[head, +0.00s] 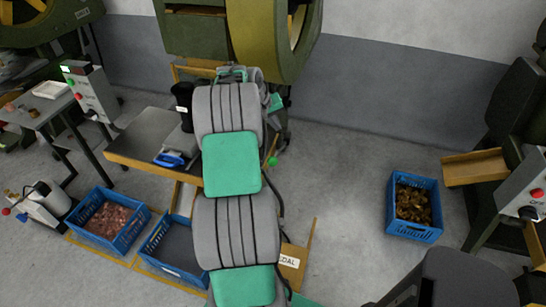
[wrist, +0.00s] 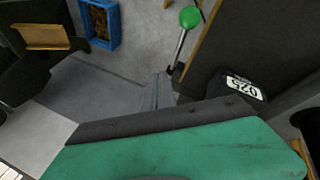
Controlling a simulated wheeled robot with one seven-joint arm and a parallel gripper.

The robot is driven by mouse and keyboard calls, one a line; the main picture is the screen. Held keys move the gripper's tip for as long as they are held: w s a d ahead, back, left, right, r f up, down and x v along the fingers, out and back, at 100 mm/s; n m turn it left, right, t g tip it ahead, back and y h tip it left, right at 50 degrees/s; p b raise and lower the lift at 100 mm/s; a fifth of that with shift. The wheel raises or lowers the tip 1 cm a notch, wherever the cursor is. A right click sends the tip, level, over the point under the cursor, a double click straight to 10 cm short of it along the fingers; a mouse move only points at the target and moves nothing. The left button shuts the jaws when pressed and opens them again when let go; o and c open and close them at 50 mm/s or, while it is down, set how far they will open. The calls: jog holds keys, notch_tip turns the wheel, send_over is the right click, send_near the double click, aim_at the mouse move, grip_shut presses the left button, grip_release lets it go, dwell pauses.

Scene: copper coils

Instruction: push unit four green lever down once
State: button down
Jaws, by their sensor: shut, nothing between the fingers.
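The green lever's round knob (head: 272,161) shows in the head view just right of my arm, below the olive machine (head: 205,30). In the wrist view the green knob (wrist: 190,17) stands at the top, right of centre, on a thin metal rod that runs down to a dark base. My gripper (head: 238,74) is at the far end of my arm, in front of the machine, and largely hidden by my arm links. It is shut and empty. In the wrist view the lever is beyond my green and black part, with no visible contact. I cannot read a unit number.
A metal table (head: 140,140) stands left of my arm, with a blue-handled item on it. Blue crates of copper pieces stand on the floor at left (head: 110,218) and right (head: 414,207). A dark part with a white label (wrist: 245,88) is beside the lever.

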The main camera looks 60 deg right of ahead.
jog(key=a+f+b, duration=0.1)
jog(key=f+b, duration=0.1)
jog(key=a+f+b, duration=0.1)
jog(key=f+b, duration=0.1)
jog(key=f, duration=0.1)
jog(key=f+b, duration=0.2)
jog(key=shift+s+a+f, duration=0.2)
jog(key=shift+a+f, duration=0.1)
jog(key=shift+a, duration=0.1)
jog(key=shift+a+f+b, duration=0.15)
jog(key=shift+f+b, duration=0.15)
dwell(1.5)
jog(key=shift+a+f, duration=0.2)
jog(key=shift+f, duration=0.2)
